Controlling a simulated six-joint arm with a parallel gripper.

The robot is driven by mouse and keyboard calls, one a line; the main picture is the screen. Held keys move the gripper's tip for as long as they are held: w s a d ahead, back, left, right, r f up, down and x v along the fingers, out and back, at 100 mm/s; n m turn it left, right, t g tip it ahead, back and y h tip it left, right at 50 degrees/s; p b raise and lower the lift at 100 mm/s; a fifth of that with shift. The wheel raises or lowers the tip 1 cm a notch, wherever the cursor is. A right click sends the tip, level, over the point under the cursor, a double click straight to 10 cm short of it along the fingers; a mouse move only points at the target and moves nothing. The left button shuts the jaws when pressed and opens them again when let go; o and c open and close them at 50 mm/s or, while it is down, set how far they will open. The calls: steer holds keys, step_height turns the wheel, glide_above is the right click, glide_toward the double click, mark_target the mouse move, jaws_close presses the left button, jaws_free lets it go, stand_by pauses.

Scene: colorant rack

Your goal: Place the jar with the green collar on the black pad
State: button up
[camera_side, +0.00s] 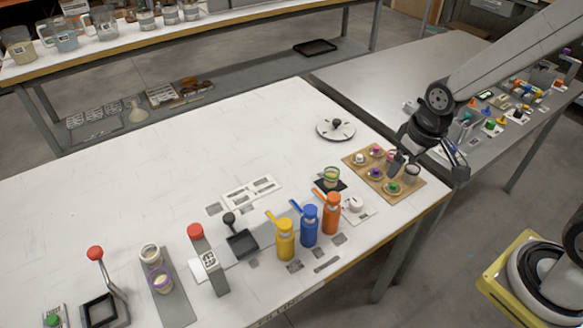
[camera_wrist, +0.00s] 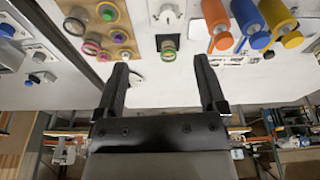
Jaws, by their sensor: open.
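The jar with the green collar (camera_side: 331,174) stands upright on the black pad (camera_side: 342,187), beside the wooden board. My gripper (camera_side: 428,160) is open and empty, to the right of the pad, above the far right side of the board. Both fingers (camera_wrist: 161,84) show apart in the wrist view, with nothing between them.
The wooden board (camera_side: 407,198) holds coloured knobs and other jars, including one with a pink collar (camera_wrist: 92,45). Orange (camera_side: 331,215), blue (camera_side: 309,227) and yellow (camera_side: 285,241) bottles stand left of it. The table's back left is clear.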

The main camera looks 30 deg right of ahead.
steer(key=shift+s+m, duration=0.4)
steer(key=shift+s, duration=1.2)
